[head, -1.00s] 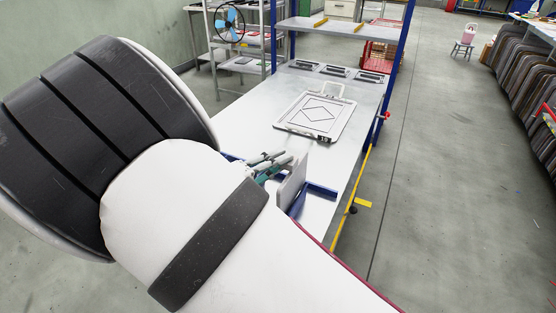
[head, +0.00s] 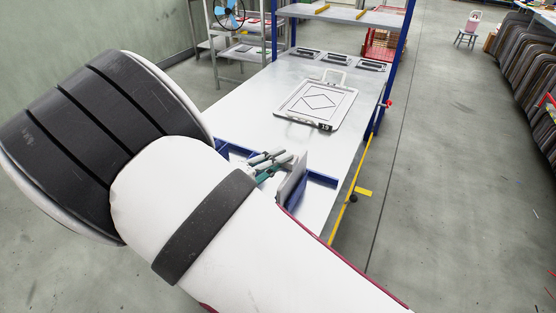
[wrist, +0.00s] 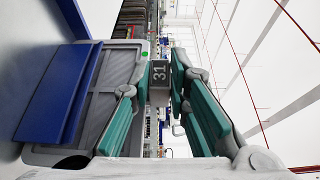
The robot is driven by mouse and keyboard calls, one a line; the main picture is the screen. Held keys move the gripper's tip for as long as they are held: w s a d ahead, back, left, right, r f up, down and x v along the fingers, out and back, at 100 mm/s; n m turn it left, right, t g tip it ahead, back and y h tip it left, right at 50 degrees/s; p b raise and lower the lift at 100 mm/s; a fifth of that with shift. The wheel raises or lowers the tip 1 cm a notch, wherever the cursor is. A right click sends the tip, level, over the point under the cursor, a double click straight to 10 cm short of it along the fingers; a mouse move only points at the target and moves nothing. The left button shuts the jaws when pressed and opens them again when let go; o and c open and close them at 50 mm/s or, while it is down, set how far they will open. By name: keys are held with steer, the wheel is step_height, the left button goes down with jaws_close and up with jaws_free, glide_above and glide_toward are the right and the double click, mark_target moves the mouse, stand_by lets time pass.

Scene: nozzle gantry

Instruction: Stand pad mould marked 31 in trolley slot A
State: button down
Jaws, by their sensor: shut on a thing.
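The pad mould marked 31 (wrist: 160,78) is held between the green-padded fingers of my gripper (wrist: 158,105) in the wrist view; its dark number block faces the camera. In the head view my gripper (head: 276,163) is partly hidden by my arm. A pale upright plate (head: 292,182), apparently the held mould, stands beside it, close to a blue rail (head: 322,180). A blue rail (wrist: 62,95) also fills the left of the wrist view. I cannot see a slot letter, nor tell whether the mould touches the rails or the surface below.
Another framed mould (head: 318,101) with a diamond outline and a different number lies flat on the pale table (head: 245,110). Blue posts (head: 390,75) and a shelf (head: 340,20) stand behind. A yellow bar (head: 352,190) runs along the right edge.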

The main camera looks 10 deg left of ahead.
steer(key=c, duration=1.4)
jaws_free()
steer(key=shift+c, duration=0.2)
steer(key=v, duration=1.2)
steer(key=shift+d, duration=0.1)
